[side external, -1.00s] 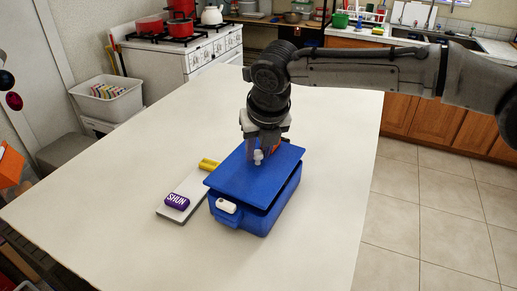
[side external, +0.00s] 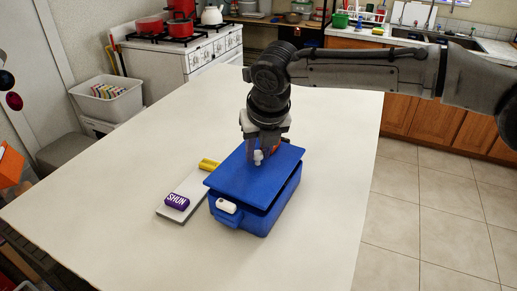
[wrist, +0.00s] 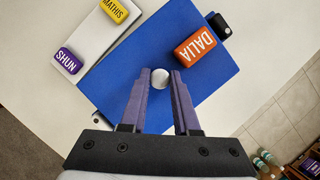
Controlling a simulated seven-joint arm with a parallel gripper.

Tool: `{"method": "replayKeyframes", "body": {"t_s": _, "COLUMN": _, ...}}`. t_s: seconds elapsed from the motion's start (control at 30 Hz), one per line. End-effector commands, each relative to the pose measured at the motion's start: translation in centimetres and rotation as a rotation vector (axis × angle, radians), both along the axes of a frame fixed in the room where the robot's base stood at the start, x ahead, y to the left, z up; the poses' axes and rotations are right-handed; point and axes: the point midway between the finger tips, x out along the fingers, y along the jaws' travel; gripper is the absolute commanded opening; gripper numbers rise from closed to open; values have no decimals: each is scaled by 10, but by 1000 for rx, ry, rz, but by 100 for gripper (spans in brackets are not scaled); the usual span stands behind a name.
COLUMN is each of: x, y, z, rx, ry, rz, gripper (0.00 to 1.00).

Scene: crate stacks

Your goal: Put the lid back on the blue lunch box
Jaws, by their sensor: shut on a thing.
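The blue lunch box (side external: 258,222) stands on the table, with a white latch (side external: 227,206) on its front. Its flat blue lid (side external: 240,180) lies over the box, with a dark gap between lid and rim along the right side; I cannot tell whether they touch. My gripper (wrist: 161,74) is shut on the lid's round white knob (wrist: 160,79), which also shows in the side view (side external: 258,156). An orange DALIA block (wrist: 202,47) appears to rest on the lid near one edge; in the side view it is mostly hidden behind my gripper.
A pale board (side external: 186,195) lies left of the box, bearing a purple SHUN block (side external: 177,201) and a yellow MATHIS block (side external: 209,164). The table (side external: 120,200) is clear further left and behind. Its right edge is near the box.

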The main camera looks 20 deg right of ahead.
Motion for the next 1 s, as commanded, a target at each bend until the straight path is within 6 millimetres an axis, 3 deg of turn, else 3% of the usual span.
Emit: {"method": "replayKeyframes", "body": {"t_s": 1.0, "x": 0, "y": 0, "z": -12, "rx": 0, "ry": -1, "rz": 0, "gripper": 0}}
